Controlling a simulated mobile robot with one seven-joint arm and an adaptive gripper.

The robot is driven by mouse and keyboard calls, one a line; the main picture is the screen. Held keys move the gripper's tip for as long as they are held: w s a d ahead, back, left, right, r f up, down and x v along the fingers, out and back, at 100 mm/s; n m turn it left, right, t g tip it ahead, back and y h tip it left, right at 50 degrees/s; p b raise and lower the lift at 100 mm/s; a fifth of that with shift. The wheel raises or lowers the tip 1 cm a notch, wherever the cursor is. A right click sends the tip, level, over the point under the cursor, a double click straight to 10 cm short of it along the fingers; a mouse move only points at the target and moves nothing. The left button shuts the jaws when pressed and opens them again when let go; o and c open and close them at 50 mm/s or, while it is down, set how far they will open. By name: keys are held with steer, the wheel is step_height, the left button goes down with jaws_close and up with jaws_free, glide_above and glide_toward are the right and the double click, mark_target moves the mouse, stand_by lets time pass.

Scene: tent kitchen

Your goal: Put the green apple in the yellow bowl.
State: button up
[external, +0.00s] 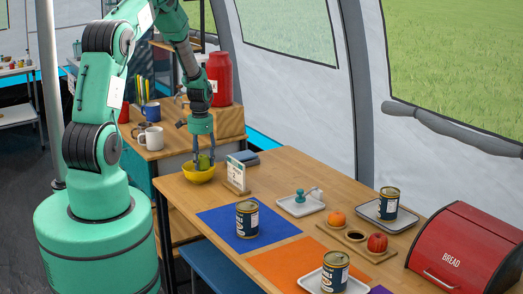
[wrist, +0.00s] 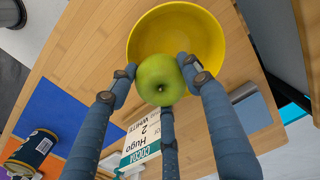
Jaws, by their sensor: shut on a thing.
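The green apple (wrist: 161,80) is between the fingers of my gripper (wrist: 160,88) in the wrist view. My gripper is shut on it. The yellow bowl (wrist: 207,35) is beyond the apple in that view, and the apple overlaps the bowl's near rim. In the external view the yellow bowl (external: 197,177) stands at the far left end of the wooden table. My gripper (external: 203,160) is right over it, with the apple (external: 205,161) at its fingertips. I cannot tell whether the apple touches the bowl.
A sign card (external: 236,173) on a wooden stand is close beside the bowl. A blue mat (external: 222,220) with a can (external: 247,219) lies nearer. A white tray (external: 300,205), an orange (external: 337,219), a red apple (external: 377,243) and a red bread box (external: 465,250) are further right.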

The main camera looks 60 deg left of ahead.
mark_target(202, 156)
steer(key=shift+f, duration=0.3)
steer(key=o, duration=1.2)
steer(key=shift+r, duration=0.2)
step_height(202, 156, up, 13)
steer(key=p, duration=0.2)
steer(key=shift+f, duration=0.1)
stand_by(0.3)
